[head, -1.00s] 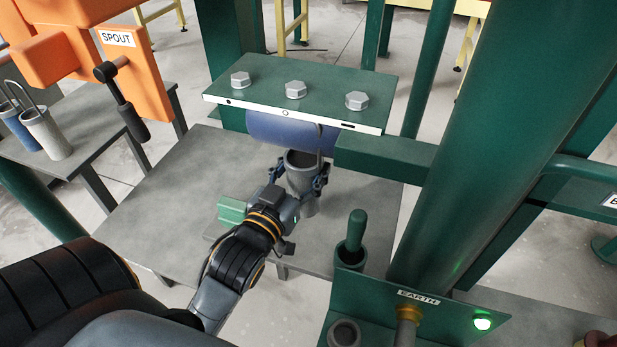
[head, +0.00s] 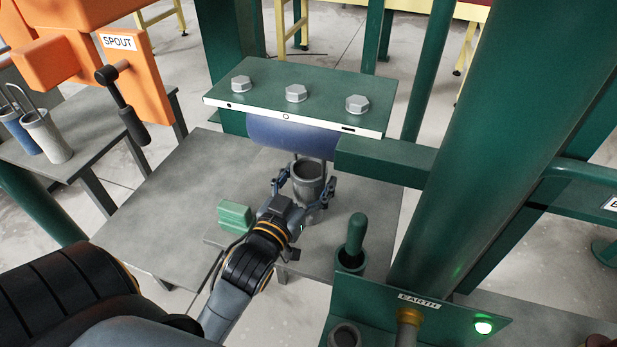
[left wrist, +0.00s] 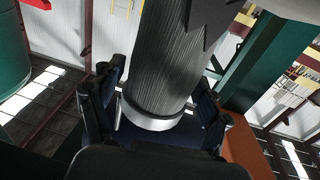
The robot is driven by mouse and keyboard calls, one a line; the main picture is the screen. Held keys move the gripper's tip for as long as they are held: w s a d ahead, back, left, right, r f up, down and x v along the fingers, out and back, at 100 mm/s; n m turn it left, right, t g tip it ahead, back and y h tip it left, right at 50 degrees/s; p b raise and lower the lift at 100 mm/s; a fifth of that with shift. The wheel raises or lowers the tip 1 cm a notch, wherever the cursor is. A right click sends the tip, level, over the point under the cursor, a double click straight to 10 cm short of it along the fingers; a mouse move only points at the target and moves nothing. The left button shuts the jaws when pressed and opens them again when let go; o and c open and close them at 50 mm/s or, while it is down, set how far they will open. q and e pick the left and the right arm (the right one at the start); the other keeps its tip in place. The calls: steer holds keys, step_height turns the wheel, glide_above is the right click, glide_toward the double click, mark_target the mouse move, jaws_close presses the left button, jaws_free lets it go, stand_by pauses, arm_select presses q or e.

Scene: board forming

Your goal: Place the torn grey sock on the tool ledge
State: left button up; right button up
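The torn grey sock (head: 309,187) is a grey open-topped tube, upright in front of the blue roller. In the left wrist view, the sock (left wrist: 160,65) fills the middle, with a jagged dark patch near its top and a pale ring at its lower end. My left gripper (head: 306,192) has its fingers on both sides of the sock and appears shut on it; the finger contact is partly hidden. No surface is labelled as the tool ledge; a low grey slab (head: 222,241) at the table's front edge carries a green block (head: 235,215). My right gripper is not in view.
A green plate with several bolts (head: 300,95) overhangs the blue roller (head: 285,135). A green-handled tool (head: 356,235) stands in a holder to the right. A thick green column (head: 480,150) rises behind it. The grey table (head: 160,215) is clear at left.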

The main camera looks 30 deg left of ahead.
arm_select(q)
steer(key=shift+r, duration=0.1)
steer(key=s+d, duration=0.1)
steer(key=s, duration=1.1)
steer(key=shift+d, duration=0.2)
stand_by(0.4)
